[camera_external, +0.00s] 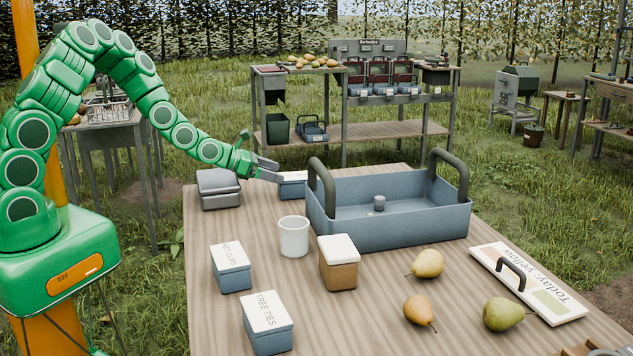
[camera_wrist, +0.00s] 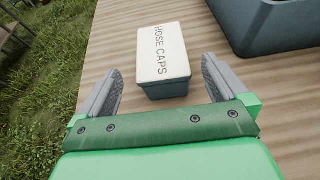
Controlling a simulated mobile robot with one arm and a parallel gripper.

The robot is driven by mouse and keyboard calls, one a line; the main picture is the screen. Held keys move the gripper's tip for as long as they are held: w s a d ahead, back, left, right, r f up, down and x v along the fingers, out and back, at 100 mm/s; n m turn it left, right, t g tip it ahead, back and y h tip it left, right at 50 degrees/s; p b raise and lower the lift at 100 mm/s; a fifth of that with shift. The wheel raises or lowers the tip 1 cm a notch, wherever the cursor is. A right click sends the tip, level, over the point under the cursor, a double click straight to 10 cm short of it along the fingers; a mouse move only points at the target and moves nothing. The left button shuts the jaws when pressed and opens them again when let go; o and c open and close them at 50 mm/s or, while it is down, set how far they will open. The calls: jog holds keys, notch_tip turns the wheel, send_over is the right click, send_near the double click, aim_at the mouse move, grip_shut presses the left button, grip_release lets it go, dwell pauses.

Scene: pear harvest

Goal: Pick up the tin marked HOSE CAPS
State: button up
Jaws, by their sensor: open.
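The tin marked HOSE CAPS (camera_wrist: 164,52), blue-grey with a white lid, stands upright on the table in the wrist view. Its lettering faces up. My gripper (camera_wrist: 161,78) is open, with one finger to each side of the near part of the tin and slightly short of it. The fingers do not appear to touch it. In the external view my gripper (camera_external: 266,169) is at the table's far side, and the tin (camera_external: 292,190) shows partly behind the fingers and the tray's handle.
A blue handled tray (camera_external: 415,228) stands close right of the tin; a grey box (camera_external: 218,190) sits left. Nearer are a white cup (camera_external: 293,238), a brown tin (camera_external: 339,270), two labelled tins (camera_external: 232,278) (camera_external: 268,335), pears (camera_external: 428,263) and a sign board (camera_external: 540,300).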

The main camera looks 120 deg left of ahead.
aim_at(293, 175)
jog(key=shift+r+x, duration=0.15)
jog(key=shift+x, duration=1.65)
jog(key=shift+r+x, duration=0.1)
jog(key=shift+x, duration=1.65)
jog(key=shift+w, duration=0.1)
jog(key=c, duration=1.2)
jog(key=shift+o, duration=0.2)
jog(key=shift+r, duration=0.1)
jog(key=shift+r, duration=4.85)
